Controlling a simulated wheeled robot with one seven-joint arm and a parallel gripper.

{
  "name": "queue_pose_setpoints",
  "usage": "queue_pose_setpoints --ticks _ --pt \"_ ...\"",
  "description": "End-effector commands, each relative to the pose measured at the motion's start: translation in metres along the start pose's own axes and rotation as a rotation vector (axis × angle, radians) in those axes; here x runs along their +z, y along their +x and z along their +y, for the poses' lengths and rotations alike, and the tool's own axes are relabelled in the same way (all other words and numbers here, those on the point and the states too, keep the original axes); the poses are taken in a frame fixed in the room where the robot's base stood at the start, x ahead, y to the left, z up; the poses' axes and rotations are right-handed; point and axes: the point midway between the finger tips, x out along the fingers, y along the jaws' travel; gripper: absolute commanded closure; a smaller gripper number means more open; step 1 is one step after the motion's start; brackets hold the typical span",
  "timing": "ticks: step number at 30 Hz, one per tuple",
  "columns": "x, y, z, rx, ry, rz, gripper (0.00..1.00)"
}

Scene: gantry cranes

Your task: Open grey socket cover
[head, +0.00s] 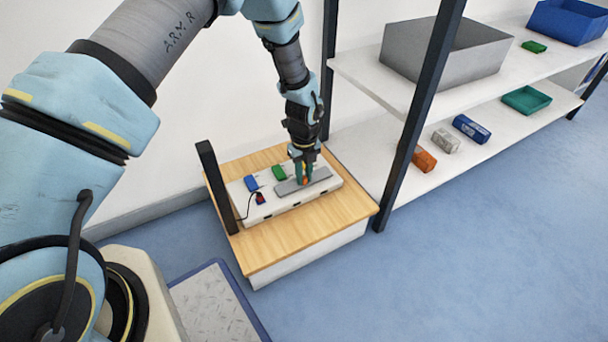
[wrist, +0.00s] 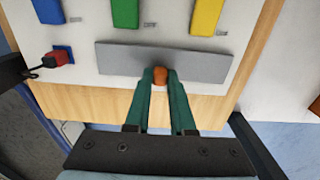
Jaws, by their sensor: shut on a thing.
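The grey socket cover (wrist: 200,63) is a long flat plate on the white panel (head: 243,211). In the wrist view it spans the panel's near edge, with an orange knob (wrist: 160,75) at its near side. My gripper (wrist: 160,78) has its green fingers closed around the orange knob. In the head view my gripper (head: 304,178) reaches down onto the grey cover (head: 289,187). The cover looks flat on the panel. What lies under it is hidden.
Blue (wrist: 48,10), green (wrist: 125,12) and yellow (wrist: 206,15) covers stand on the panel. A red plug (wrist: 58,58) with a black cable sits at a blue socket. The wooden table (head: 300,226) is bare in front. A dark post (head: 217,187) and shelving stand close by.

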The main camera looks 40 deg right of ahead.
Motion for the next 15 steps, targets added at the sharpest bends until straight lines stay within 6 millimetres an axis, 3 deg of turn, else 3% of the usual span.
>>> queue_pose_setpoints --ticks 15 --pt "-0.0059 -0.0014 -0.0004 0.001 0.002 0.000 1.00"
